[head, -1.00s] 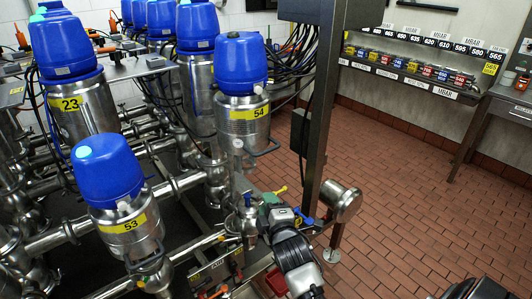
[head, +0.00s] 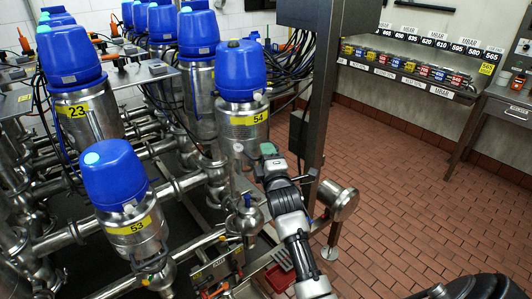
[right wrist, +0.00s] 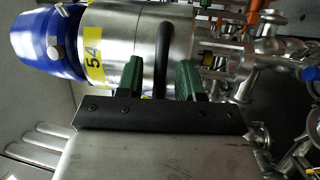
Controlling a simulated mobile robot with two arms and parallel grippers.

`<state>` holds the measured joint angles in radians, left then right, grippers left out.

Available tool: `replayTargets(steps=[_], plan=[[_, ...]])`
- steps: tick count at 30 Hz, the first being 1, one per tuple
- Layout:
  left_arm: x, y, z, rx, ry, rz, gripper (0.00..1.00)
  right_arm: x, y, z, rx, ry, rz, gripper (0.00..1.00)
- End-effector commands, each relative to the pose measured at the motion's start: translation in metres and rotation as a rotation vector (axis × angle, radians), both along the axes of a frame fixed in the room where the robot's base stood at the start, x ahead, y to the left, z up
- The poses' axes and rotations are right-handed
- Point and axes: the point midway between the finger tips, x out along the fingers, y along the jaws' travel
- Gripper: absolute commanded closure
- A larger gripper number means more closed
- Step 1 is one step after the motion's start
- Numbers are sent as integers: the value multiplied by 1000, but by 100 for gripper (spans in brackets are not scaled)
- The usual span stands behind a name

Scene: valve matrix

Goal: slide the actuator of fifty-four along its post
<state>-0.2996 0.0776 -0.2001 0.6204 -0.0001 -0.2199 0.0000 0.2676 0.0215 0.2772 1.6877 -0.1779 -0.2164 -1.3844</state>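The actuator of fifty-four (head: 243,105) is a steel cylinder with a blue cap and a yellow label "54", standing upright over its pipework in the head view. In the right wrist view the actuator (right wrist: 120,38) lies sideways, with its dark curved handle (right wrist: 163,50) across the picture. My right gripper (head: 264,158) is at the lower right side of this actuator. In the right wrist view its green fingers (right wrist: 159,75) are apart, one on each side of the handle, with gaps showing. The handle is mostly hidden in the head view. My left gripper is not in view.
Actuator 53 (head: 118,185) stands at front left, and actuator 23 (head: 82,105) behind it. A dark steel column (head: 324,90) rises close to the right of fifty-four. Steel pipes run below. Tiled floor (head: 420,180) is open at the right.

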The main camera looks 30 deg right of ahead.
Motion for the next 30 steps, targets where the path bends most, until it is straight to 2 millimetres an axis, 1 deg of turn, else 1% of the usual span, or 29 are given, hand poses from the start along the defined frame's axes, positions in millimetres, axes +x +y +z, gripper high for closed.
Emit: replayTargets(steps=[9, 16, 17, 26, 29, 30], plan=[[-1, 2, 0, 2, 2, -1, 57, 3, -1, 0, 0, 0, 0, 63], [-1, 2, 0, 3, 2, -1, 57, 3, -1, 0, 0, 0, 0, 98], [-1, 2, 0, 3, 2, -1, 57, 3, -1, 0, 0, 0, 0, 100], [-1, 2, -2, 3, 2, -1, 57, 3, -1, -3, 1, 2, 0, 100], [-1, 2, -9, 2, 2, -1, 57, 3, -1, -14, 0, 4, 0, 100], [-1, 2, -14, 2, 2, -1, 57, 3, -1, -22, -1, 8, 0, 100]])
